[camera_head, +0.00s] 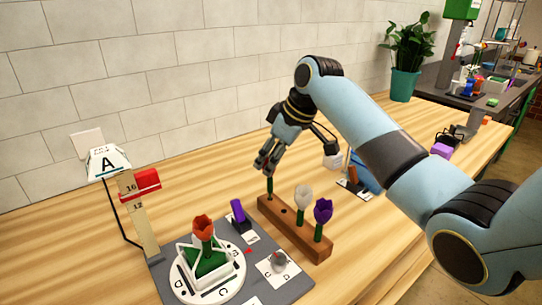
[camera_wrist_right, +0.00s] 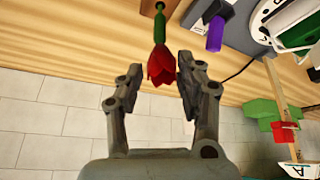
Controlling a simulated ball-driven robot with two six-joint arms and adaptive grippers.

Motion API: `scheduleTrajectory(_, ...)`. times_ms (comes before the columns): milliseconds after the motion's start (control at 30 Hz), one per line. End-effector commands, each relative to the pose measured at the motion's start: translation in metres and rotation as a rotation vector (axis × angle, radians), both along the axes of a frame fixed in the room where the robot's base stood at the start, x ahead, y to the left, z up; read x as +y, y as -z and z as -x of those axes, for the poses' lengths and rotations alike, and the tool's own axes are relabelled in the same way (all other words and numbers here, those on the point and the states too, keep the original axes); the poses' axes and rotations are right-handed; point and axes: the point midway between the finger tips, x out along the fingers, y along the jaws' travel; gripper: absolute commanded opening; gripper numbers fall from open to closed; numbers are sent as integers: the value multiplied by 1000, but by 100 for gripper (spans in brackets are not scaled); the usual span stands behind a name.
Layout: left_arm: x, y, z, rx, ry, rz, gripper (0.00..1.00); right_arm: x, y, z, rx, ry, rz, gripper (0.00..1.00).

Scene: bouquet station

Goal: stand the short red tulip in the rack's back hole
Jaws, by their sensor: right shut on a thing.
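The brown wooden rack (camera_head: 294,229) stands on the table, with a white tulip (camera_head: 302,192) and a purple tulip (camera_head: 323,209) upright in it. A dark empty hole shows behind the white tulip. My right gripper (camera_head: 266,165) is above the rack's back end, shut on the short red tulip (camera_wrist_right: 162,69). The tulip's green stem (camera_head: 269,187) points down at the rack's back end; I cannot tell whether its tip is inside the hole. My left gripper is not in view.
An orange-red tulip (camera_head: 203,225) stands in a white-framed holder on a round lettered dial (camera_head: 208,289), left of the rack. A post with a red block (camera_head: 146,181) and a purple piece (camera_head: 238,211) are nearby. A blue item (camera_head: 364,176) lies behind the rack.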

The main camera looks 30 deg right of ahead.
Motion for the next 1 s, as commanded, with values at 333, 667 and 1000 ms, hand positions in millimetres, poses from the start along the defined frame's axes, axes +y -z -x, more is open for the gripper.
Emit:
scheduleTrajectory(333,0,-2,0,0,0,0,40,0,3,0,0,0,0,21)
scheduleTrajectory(667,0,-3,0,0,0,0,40,0,4,0,1,0,0,21)
scheduleTrajectory(1000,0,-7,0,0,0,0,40,0,9,0,0,1,0,21)
